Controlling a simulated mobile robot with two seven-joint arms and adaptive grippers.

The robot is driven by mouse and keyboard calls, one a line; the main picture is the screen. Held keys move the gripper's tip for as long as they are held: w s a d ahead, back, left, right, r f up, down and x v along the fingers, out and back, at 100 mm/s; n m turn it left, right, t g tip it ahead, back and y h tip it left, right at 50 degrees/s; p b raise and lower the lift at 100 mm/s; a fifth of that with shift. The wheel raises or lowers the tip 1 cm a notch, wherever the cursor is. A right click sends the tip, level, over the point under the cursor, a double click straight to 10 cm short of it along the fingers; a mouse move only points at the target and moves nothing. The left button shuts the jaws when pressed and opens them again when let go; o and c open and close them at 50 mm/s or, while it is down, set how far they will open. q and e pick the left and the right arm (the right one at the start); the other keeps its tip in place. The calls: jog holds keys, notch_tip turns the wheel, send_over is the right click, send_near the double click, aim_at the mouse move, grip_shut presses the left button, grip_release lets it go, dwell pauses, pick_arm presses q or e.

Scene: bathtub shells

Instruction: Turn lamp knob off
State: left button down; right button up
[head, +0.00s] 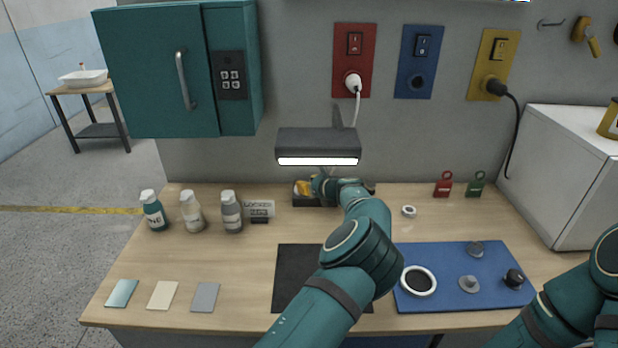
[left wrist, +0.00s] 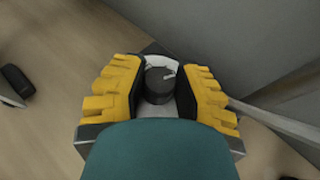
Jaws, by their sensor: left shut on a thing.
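The lamp has a dark rectangular head (head: 318,140) with a bright white strip glowing along its lower front edge. Its dark base stands at the back of the table, mostly hidden behind my left arm. My left gripper (head: 306,188) is at the base, partly covered by my arm. In the left wrist view, the yellow fingers of my left gripper (left wrist: 158,90) stand on either side of a round black knob (left wrist: 159,84) with a white mark on top, and are shut on it. A pale ring shows around the knob. My right gripper is outside the views; only my right arm shows.
A blue mat (head: 440,296) with small parts lies at right, a black mat (head: 294,270) under my left arm. A teal cabinet (head: 150,70) hangs at upper left.

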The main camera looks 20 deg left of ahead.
pick_arm(q)
jog(key=shift+n+g+y+p, duration=0.3)
jog(key=shift+n+g+y, duration=0.1)
jog(key=shift+a, duration=0.1)
jog(key=c, duration=0.6)
grip_release()
jog(key=shift+c, duration=0.2)
jog(key=v, duration=1.2)
jog(key=shift+w, duration=0.2)
